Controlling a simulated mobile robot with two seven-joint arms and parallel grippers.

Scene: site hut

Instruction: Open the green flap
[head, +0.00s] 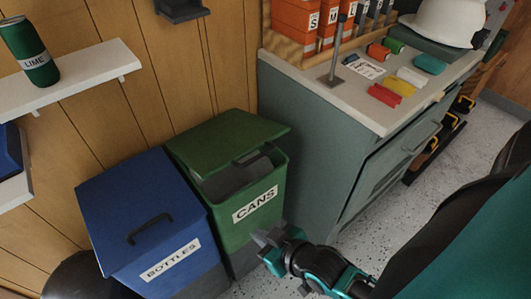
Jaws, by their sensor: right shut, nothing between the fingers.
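The green flap (225,137) is the lid of the green bin (272,185) labelled CANS. It stands part open, with its front edge raised above the rim and a dark gap below it. Something dark grey shows in the gap, and I cannot tell what it is. My right gripper (263,240) is shut and empty, low in front of the bin's lower right front and below the label. It is clear of the flap; whether it touches the bin's front cannot be told. My left gripper is not in view.
A blue bin (140,205) labelled BOTTLES, with its lid down, stands left beside the green bin. A grey-green cabinet (310,140) stands close on the right, its top holding small coloured items and a white helmet (445,22). A white shelf (75,75) holds a LIME can (28,50).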

